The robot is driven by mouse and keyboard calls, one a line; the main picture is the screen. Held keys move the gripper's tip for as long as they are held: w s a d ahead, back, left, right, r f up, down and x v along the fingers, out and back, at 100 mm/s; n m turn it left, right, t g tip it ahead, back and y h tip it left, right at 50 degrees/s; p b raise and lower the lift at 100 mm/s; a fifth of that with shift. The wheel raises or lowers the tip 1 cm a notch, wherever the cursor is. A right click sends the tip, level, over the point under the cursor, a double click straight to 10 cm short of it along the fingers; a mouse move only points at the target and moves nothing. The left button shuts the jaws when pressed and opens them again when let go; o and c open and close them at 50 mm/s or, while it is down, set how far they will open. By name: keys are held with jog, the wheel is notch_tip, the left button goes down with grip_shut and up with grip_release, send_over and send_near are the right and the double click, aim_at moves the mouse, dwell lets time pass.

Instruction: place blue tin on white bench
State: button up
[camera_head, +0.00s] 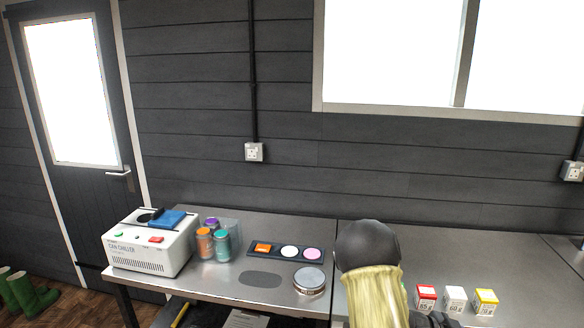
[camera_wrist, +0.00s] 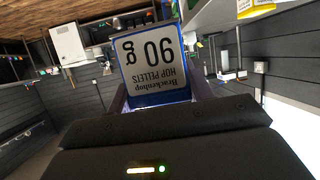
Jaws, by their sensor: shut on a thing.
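The blue tin (camera_wrist: 152,62) is in the wrist view, with a white label reading "90 g hop pellets" that appears upside down. My gripper (camera_wrist: 159,94) is shut on it, one finger at each side. The tin is held up in the air, clear of any surface that I can make out. In the head view I cannot pick out the tin. I cannot identify a white bench for sure; the benches in the head view look grey and metallic.
The grey bench (camera_head: 225,285) bears a white can chiller (camera_head: 150,245), several coloured jars (camera_head: 205,243), a dark strip with coloured discs (camera_head: 285,252) and a round tin (camera_head: 309,281). Red, white and yellow boxes (camera_head: 455,299) stand at the right. My arm covers the middle.

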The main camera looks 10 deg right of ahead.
jog(key=shift+w+a+f+n+t, duration=0.25)
jog(key=shift+w+f+n+t, duration=0.1)
jog(key=shift+w+n+t, duration=0.3)
jog(key=shift+w+a+f+n+t, duration=0.35)
jog(key=shift+n+t, duration=0.2)
jog(key=shift+t, duration=0.2)
jog(key=w+a+f+n+t+y, duration=0.35)
jog(key=w+a+n+t, duration=0.2)
jog(key=a, duration=0.25)
jog(key=w+a+f+n+t+y, duration=0.2)
jog(key=w+a+f+n+t, duration=0.3)
jog(key=a+n+t, duration=0.15)
jog(key=a+f+n+y, duration=0.2)
jog(key=a+n+y, duration=0.1)
jog(key=a, duration=0.6)
jog(key=a+f+n+t+y, duration=0.1)
jog(key=a+y, duration=0.3)
jog(key=a, duration=0.5)
jog(key=shift+a+f+n+y, duration=0.2)
jog(key=shift+f+n+y, duration=0.25)
jog(key=shift+n, duration=0.45)
jog(key=shift+f, duration=0.1)
jog(key=shift+s+f, duration=0.1)
jog(key=s+f, duration=0.4)
jog(key=f, duration=0.1)
jog(key=shift+s+f, duration=0.15)
